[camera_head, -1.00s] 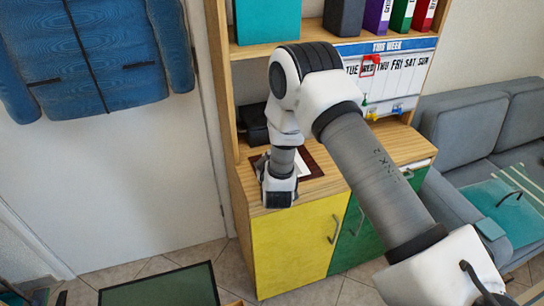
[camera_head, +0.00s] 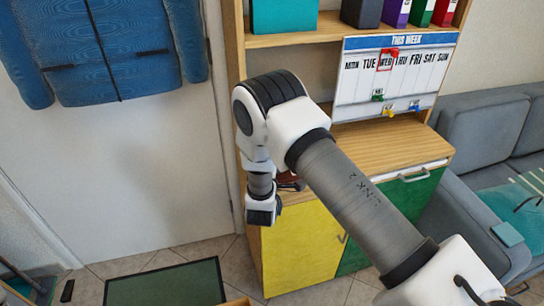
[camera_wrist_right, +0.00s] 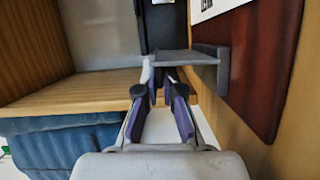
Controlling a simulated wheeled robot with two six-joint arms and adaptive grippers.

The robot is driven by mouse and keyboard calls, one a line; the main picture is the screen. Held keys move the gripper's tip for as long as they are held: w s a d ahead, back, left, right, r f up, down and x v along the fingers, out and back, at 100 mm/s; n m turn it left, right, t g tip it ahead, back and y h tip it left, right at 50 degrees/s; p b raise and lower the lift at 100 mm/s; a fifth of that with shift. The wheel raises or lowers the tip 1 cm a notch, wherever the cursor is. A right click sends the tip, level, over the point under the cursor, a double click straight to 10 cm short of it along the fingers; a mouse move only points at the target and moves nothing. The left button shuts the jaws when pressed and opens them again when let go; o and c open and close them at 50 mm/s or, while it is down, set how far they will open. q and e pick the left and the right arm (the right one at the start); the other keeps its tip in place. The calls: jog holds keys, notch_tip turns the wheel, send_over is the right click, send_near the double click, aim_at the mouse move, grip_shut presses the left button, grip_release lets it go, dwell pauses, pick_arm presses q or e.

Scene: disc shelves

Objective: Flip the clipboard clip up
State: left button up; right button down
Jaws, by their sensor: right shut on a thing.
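The clipboard is a dark red-brown board (camera_wrist_right: 262,65) with white paper (camera_wrist_right: 206,7), at the right of the right wrist view. Its clip is a grey plate (camera_wrist_right: 188,57) that stands out from the board's face beside a dark bar (camera_wrist_right: 222,72). My right gripper (camera_wrist_right: 160,84) is shut on the clip, its dark and purple fingers meeting at the plate's near side. In the head view only a small dark red part of the clipboard (camera_head: 291,181) shows on the cabinet. My right arm covers the rest, and the fingertips are hidden there. My left gripper is not in view.
The wooden cabinet top (camera_head: 385,142) is clear on the right. A weekly calendar board (camera_head: 393,75) stands behind it, below a shelf with binders (camera_head: 397,12). A yellow door (camera_head: 300,250) and green door (camera_head: 405,205) are in front. A grey sofa (camera_head: 485,135) stands at the right.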

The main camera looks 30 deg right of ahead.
jog(key=shift+a+f+n, duration=0.15)
jog(key=shift+a+n, duration=0.05)
jog(key=shift+n, duration=0.3)
jog(key=c, duration=1.3)
grip_release()
jog(key=v, duration=1.1)
jog(key=shift+s+a+f, duration=0.2)
jog(key=shift+s+f, duration=0.05)
jog(key=shift+s, duration=0.1)
